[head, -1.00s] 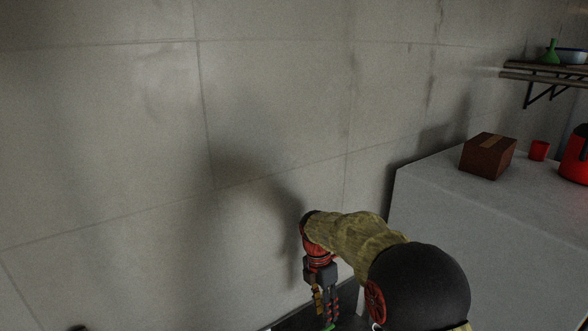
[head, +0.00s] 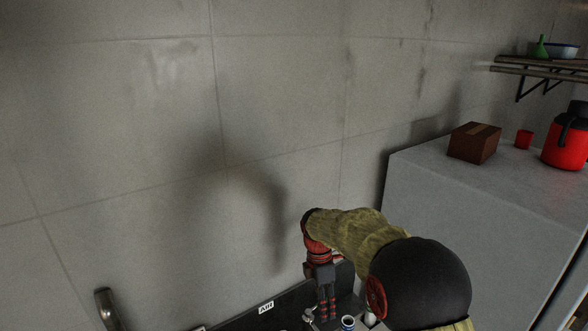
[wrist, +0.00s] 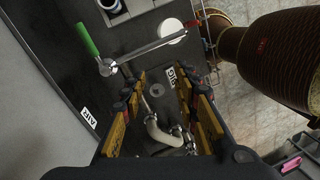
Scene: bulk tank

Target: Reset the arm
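My arm reaches out from the lower right of the head view, with a sleeve and a black joint cover. My gripper (head: 325,305) points down over a dark panel (head: 240,322) at the bottom of the head view. In the wrist view my gripper (wrist: 172,105) shows its two yellow-sided fingers set apart, with nothing between their tips. A pale curved pipe (wrist: 160,131) lies lower between the fingers, apparently on the panel beneath.
A grey block-like counter (head: 430,190) stands at right, bearing a brown box (head: 474,143), a red cup (head: 523,139) and a red jug (head: 566,142). A shelf (head: 540,66) hangs above.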

